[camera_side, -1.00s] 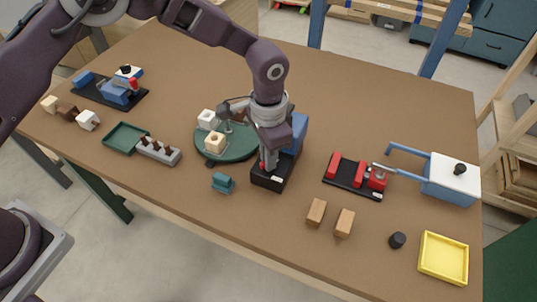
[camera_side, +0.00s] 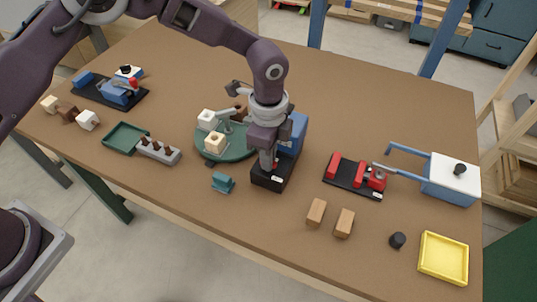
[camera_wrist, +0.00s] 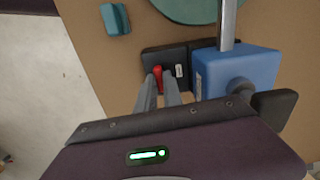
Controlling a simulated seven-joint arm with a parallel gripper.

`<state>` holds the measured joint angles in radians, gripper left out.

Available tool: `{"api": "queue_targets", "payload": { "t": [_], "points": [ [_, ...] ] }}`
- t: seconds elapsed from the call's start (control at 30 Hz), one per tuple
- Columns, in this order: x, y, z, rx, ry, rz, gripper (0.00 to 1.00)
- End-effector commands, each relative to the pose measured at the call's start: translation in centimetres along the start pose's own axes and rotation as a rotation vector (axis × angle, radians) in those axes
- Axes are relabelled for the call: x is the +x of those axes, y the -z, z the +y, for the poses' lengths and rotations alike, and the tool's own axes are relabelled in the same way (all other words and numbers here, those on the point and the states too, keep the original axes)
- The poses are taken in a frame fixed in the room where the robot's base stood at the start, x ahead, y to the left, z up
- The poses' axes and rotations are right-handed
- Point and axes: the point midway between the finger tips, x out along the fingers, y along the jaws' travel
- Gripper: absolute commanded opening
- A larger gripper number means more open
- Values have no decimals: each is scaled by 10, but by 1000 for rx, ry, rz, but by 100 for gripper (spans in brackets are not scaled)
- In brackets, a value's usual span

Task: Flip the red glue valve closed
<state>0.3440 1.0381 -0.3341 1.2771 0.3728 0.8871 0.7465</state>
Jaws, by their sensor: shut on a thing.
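A small red lever (camera_wrist: 157,79) stands on a black base (camera_wrist: 157,59) in the wrist view, beside a blue block (camera_wrist: 236,72). My gripper (camera_wrist: 159,82) points down at it, with its two fingers close together on either side of the lever, shut on it. In the side view my gripper (camera_side: 267,165) is low over the same black base (camera_side: 268,182), in front of the blue block (camera_side: 298,130). The fingers hide much of the lever. Another red handle (camera_side: 133,83) sits on a blue device at the far left.
A green round plate (camera_side: 236,150) with pale blocks is just left of my gripper. A small teal block (camera_side: 222,182) lies in front. A black rack with red parts (camera_side: 350,174) stands to the right. Open table lies between these.

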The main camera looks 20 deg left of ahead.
Motion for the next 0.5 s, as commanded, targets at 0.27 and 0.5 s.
{"api": "queue_targets", "payload": {
  "t": [0.27,0.5],
  "points": [
    [-1,0,0,67,1,0,0],
    [-1,0,0,81,1,0,0]
  ]
}}
